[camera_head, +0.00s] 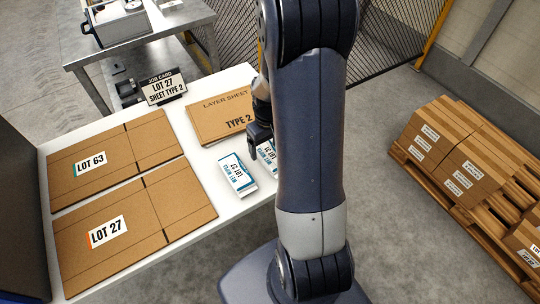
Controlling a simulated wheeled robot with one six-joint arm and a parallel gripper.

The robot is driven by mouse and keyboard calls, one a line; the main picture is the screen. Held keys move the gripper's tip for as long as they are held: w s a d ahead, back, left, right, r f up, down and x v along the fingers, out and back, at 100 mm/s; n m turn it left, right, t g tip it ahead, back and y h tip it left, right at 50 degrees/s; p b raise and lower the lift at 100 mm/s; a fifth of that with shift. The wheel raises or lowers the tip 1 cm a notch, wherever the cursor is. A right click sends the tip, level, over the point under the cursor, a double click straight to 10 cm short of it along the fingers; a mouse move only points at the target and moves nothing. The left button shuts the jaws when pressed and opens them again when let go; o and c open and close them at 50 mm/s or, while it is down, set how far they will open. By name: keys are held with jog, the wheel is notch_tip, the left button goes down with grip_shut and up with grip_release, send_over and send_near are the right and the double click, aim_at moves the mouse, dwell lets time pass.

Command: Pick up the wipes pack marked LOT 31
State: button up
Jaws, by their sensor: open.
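Two white and blue wipes packs lie on the white table near its right edge. The left wipes pack (237,176) is in full view, with its lettering upside down to me; I cannot read its lot number surely. The right wipes pack (267,155) is partly hidden behind my arm, and its lot number is also unclear. My gripper (260,141) is open, pointing down at the far end of the right pack. My arm hides part of the gripper, so I cannot tell whether it touches the pack.
Flat cartons marked LOT 63 (112,158) and LOT 27 (134,226) cover the table's left side. A layer sheet carton (217,112) and a job card reading LOT 27 (164,87) are at the back. A pallet of boxes (459,165) stands right.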

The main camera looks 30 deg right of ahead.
aim_at(270, 153)
jog(key=shift+s+d+f+p, duration=0.15)
jog(key=shift+f+p, duration=0.15)
jog(key=shift+f, duration=2)
jog(key=c, duration=1.1)
